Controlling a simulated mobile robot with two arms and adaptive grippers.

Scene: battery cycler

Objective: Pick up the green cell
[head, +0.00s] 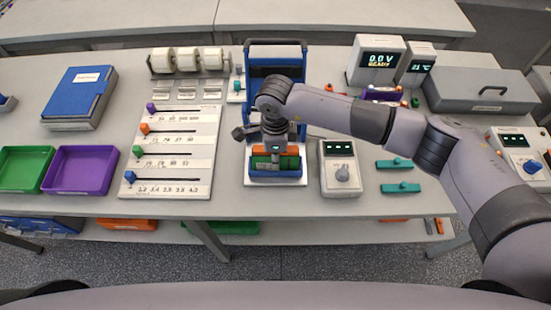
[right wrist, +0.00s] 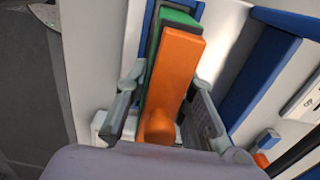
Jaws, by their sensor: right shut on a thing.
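The green cell (right wrist: 180,8) is a flat slab, largely hidden behind an orange cell (right wrist: 175,75) in the right wrist view. The orange cell has a rounded end close to my palm. My right gripper (right wrist: 168,88) is shut, with one finger on each side of this stack; its left finger lies along the green cell's dark edge, and the far contact is partly hidden. In the head view my right gripper (head: 275,150) points down into the blue holder (head: 275,173), where orange and green show around it. My left gripper is not in view.
A blue upright frame (head: 275,52) stands just behind the holder. A grey tester with a dial (head: 341,178) stands close on the right, and a white slider board (head: 172,155) on the left. Green (head: 24,167) and purple (head: 80,170) trays lie farther left.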

